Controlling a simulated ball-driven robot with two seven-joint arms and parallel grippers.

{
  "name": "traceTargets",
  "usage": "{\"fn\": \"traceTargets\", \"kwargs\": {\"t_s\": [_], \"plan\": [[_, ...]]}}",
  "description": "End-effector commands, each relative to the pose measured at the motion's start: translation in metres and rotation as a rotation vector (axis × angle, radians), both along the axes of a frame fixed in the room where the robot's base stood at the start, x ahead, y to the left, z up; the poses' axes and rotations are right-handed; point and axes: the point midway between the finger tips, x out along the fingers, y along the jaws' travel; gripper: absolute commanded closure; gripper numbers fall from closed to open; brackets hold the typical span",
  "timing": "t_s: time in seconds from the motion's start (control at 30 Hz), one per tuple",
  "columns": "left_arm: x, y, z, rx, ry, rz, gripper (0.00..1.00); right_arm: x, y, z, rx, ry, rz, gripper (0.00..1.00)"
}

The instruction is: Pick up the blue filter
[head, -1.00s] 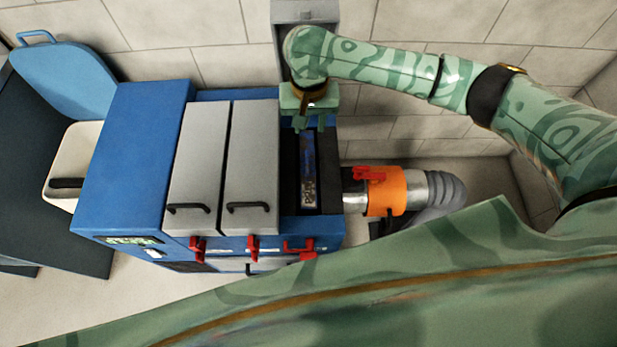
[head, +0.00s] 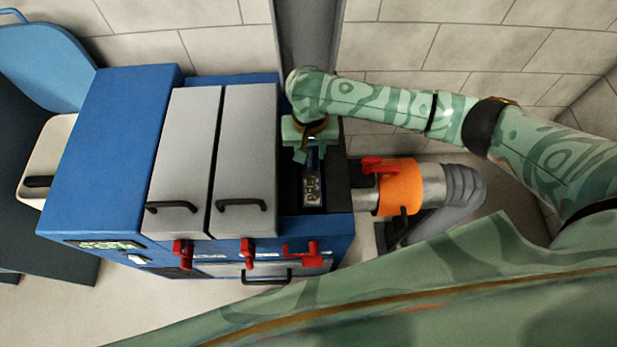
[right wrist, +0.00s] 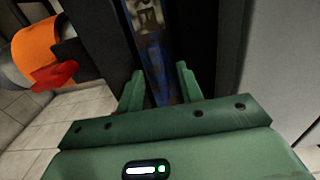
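The blue filter (head: 313,186) stands in the dark open slot at the right end of the blue machine (head: 105,150). It is narrow, with a worn grey-and-dark top edge. My right gripper (head: 308,158) is over the slot and covers the filter's far part in the head view. In the right wrist view the blue filter (right wrist: 155,62) runs between the two parted fingers of my right gripper (right wrist: 160,84). Gaps show beside it, and I cannot tell how deep the fingertips are. My left gripper is not in view.
Two grey lids (head: 183,160) with black handles close the slots to the left. Red latches (head: 303,254) line the machine's front. An orange collar (head: 400,187) with a red clamp joins a grey hose on the right. A white bin (head: 45,165) stands at far left.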

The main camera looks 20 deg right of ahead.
Motion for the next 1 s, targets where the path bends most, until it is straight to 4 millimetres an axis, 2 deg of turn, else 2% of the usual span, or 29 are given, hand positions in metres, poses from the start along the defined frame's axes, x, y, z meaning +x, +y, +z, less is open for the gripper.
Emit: {"fn": "traceTargets", "kwargs": {"t_s": [0.03, 0.27, 0.3, 0.4, 0.77, 0.87, 1.0], "plan": [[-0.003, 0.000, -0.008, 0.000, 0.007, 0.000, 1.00, 0.000, 0.000, -0.012, 0.000, 0.003, 0.000, 0.64], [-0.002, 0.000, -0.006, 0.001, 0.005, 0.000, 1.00, 0.001, -0.001, -0.009, -0.001, -0.002, 0.000, 0.64], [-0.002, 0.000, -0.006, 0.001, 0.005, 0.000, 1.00, 0.001, -0.001, -0.009, -0.001, -0.002, 0.000, 0.75], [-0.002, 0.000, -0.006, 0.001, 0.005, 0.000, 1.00, 0.001, -0.001, -0.008, -0.001, -0.002, 0.000, 1.00], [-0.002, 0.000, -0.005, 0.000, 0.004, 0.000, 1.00, 0.001, 0.000, -0.007, 0.000, -0.003, 0.000, 1.00], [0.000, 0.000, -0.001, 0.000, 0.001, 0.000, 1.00, 0.001, 0.000, -0.001, 0.001, -0.004, 0.000, 1.00], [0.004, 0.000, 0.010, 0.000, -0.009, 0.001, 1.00, 0.001, 0.000, 0.018, 0.001, -0.007, 0.000, 1.00]]}}
